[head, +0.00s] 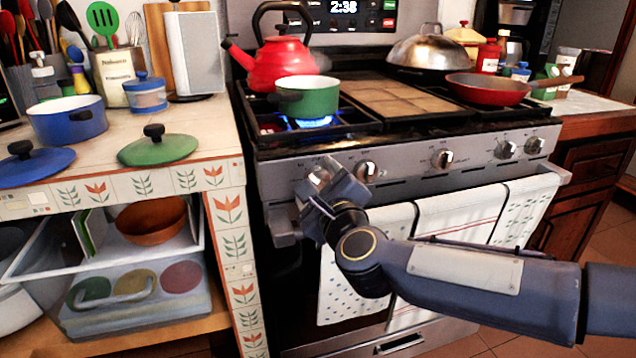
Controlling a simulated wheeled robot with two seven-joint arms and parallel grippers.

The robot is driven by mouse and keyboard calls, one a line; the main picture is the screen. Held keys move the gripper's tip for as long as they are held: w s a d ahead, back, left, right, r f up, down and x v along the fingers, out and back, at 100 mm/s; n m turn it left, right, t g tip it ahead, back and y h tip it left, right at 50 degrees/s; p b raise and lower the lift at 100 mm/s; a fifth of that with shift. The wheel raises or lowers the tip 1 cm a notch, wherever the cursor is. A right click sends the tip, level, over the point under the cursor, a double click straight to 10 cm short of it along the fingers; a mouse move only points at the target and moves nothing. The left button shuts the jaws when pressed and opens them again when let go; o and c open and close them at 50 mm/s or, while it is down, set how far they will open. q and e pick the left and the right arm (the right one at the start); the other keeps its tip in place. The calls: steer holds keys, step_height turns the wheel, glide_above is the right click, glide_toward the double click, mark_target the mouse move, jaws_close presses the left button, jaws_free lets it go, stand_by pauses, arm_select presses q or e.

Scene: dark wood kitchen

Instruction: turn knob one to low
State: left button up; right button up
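The stove's front panel carries a row of silver knobs. The leftmost knob (318,177) is partly hidden by my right gripper (325,182), which is right up at it; I cannot tell whether the fingers touch or hold it. Its fingers are seen from behind, so their opening is unclear. Further right are a second knob (366,171), a middle knob (442,158) and two more knobs. A blue flame (308,123) burns under the green pot (307,97) on the front left burner. My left gripper is not in view.
A red kettle (277,66) stands behind the green pot. A red pan (487,90) is on the right burner. Towels (455,222) hang from the oven handle below the knobs. The tiled counter (205,150) edges the stove on the left.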

steer(key=c, duration=0.9)
steer(key=shift+n, duration=0.3)
steer(key=n, duration=0.2)
steer(key=n+p, duration=0.1)
steer(key=shift+s+a+f+n, duration=0.1)
steer(key=shift+a+n, duration=0.05)
steer(key=shift+n, duration=0.25)
steer(key=shift+f+n+p, duration=0.2)
steer(key=shift+n+p, duration=0.45)
steer(key=shift+n, duration=1.6)
steer(key=shift+f+n+p, duration=0.25)
steer(key=shift+n+p, duration=0.4)
steer(key=shift+n, duration=1.65)
steer(key=shift+f+n+p, duration=0.2)
steer(key=shift+n+p, duration=0.45)
steer(key=shift+n, duration=1.6)
